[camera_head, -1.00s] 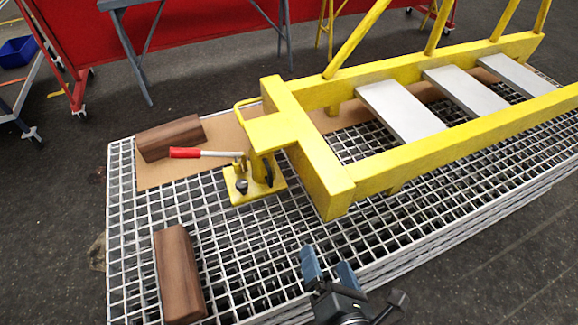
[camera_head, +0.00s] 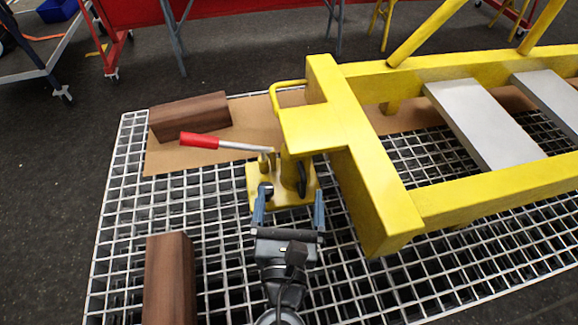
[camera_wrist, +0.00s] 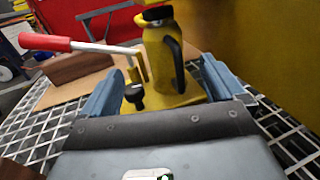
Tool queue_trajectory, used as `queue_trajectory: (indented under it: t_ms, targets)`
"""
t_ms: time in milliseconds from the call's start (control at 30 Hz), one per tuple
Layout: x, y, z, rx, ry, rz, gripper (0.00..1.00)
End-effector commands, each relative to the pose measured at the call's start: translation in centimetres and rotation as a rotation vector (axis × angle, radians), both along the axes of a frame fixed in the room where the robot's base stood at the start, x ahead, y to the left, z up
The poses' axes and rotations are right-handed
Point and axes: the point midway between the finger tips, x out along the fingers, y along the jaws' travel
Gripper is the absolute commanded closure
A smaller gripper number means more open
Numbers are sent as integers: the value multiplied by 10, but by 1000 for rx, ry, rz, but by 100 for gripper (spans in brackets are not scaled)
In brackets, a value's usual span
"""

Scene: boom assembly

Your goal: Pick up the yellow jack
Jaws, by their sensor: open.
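The yellow jack (camera_head: 287,178) stands upright on the grating, with a grey handle ending in a red grip (camera_head: 199,140) that points left. Its top is partly hidden under the yellow end plate of the boom (camera_head: 318,125). My gripper (camera_head: 289,212) is open, just in front of the jack, with its blue fingers at either side of the near part of the jack's base. In the wrist view the jack (camera_wrist: 161,60) rises between and beyond the two open fingers (camera_wrist: 165,88). I cannot tell whether the fingers touch it.
A brown wooden block (camera_head: 190,117) lies behind the handle on a cardboard sheet (camera_head: 180,158). Another wooden block (camera_head: 170,280) lies at the front left of the grating (camera_head: 215,205). The yellow boom frame stands close on the right. Open grating lies left of the jack.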

Motion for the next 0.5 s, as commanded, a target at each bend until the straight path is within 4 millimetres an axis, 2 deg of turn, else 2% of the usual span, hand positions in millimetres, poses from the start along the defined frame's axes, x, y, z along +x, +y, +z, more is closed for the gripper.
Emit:
queue_trajectory:
  t_ms: [33,167,500]
  targets:
    - [0,1,-7,-3,-2,0,4]
    - [5,1,-7,-5,-4,-1,4]
    - [41,-2,-8,-4,-3,-2,4]
